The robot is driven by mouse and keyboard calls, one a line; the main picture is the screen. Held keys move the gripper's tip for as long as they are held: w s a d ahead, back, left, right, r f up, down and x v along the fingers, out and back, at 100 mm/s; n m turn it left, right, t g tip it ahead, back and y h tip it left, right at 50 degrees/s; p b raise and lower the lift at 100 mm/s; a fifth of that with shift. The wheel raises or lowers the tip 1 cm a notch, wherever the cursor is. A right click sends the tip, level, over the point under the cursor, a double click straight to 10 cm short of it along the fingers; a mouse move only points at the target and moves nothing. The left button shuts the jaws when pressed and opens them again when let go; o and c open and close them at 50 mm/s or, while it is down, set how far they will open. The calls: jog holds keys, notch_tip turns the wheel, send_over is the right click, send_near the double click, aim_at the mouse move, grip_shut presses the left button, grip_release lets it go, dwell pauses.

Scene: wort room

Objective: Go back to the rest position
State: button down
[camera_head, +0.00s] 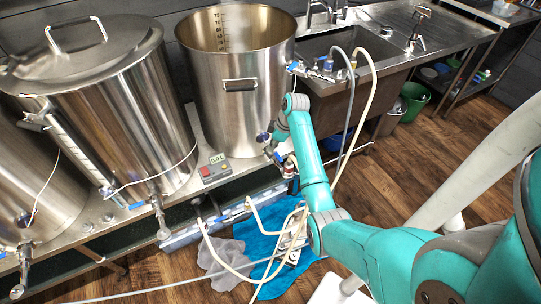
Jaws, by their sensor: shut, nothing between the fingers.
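My teal arm reaches up from the lower right, bends at the elbow and folds down at the wrist in front of the open steel kettle (240,110). My gripper (291,184) shows small and dark at the end of the wrist, just left of my forearm and near the bench's front edge. It is shut and holds nothing. The fingertips are too small to make out clearly, and my forearm may hide part of them.
A lidded kettle (130,120) and a red-buttoned control box (215,168) stand on the steel bench. Hoses (360,110) hang from the sink (350,65) beside my arm. Wooden floor (430,150) is clear at right.

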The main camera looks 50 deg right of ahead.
jog(key=shift+w+v, duration=0.2)
jog(key=shift+v, duration=1.1)
jog(key=shift+d, duration=0.15)
jog(key=s+a+f+m+t+h, duration=0.1)
jog(key=s+a+f+m+t, duration=0.1)
jog(key=s+a+f, duration=0.65)
jog(key=s+a+f+m+t+h, duration=0.15)
jog(key=a+f, duration=0.45)
jog(key=a, duration=0.7)
jog(key=s+a+r+m+t+h, duration=0.1)
jog(key=s+a+r+t, duration=0.1)
jog(key=s+a, duration=0.85)
jog(key=s+a+r+t, duration=0.3)
jog(key=s+r, duration=0.6)
jog(key=r, duration=0.3)
jog(key=s+a+r+m+t+y, duration=0.1)
jog(key=s+a+r+t, duration=0.2)
jog(key=s+r, duration=0.6)
notch_tip(320, 180, up, 3)
jog(key=shift+s+r, duration=0.15)
jog(key=shift+s, duration=0.1)
